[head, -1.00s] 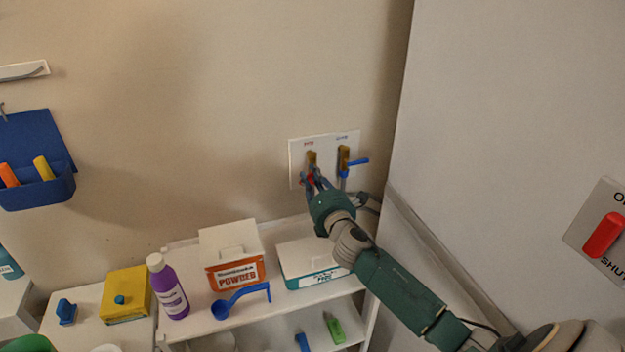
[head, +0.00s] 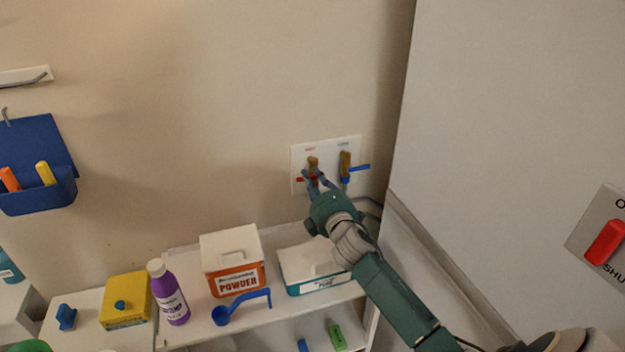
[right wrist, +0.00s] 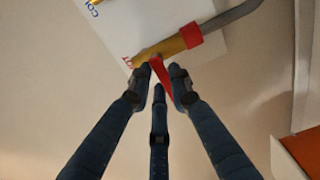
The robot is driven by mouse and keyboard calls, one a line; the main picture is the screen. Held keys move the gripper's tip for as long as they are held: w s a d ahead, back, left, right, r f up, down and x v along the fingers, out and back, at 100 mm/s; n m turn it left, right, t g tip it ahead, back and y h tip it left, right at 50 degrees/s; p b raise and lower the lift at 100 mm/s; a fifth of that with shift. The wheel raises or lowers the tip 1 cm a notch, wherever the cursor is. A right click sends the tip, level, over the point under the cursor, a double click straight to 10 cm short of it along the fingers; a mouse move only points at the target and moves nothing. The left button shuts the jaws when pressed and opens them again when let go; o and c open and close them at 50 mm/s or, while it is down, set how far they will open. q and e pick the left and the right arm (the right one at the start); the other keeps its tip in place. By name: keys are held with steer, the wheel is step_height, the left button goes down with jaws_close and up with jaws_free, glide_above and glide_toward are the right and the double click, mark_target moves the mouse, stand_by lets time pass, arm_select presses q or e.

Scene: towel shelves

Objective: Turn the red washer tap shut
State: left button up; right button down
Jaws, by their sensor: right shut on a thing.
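The red washer tap has a brass body (head: 312,163) on a white wall plate (head: 298,153), beside a second tap with a blue lever (head: 360,168). Its red lever (head: 300,180) shows left of my fingers, pointing sideways. My right gripper (head: 316,180) is at the red tap, its fingers shut on the lever. In the right wrist view, the lever (right wrist: 161,75) runs between the fingertips (right wrist: 158,82). The red collar (right wrist: 190,35) and brass body (right wrist: 160,48) are clear of the fingers. My left gripper is not in view.
Below the taps, a white shelf holds a powder box (head: 235,280), another white box (head: 322,290), a blue scoop (head: 222,314) and a purple bottle (head: 170,295). A large pale panel stands close on the right, with a red switch (head: 605,242).

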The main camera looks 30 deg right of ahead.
steer(key=shift+f, duration=0.45)
steer(key=c, duration=1.7)
jaws_free()
steer(key=shift+a, duration=0.1)
steer(key=shift+o, duration=0.6)
steer(key=shift+s+r, duration=0.1)
steer(key=shift+r, duration=0.05)
steer(key=v, duration=1.2)
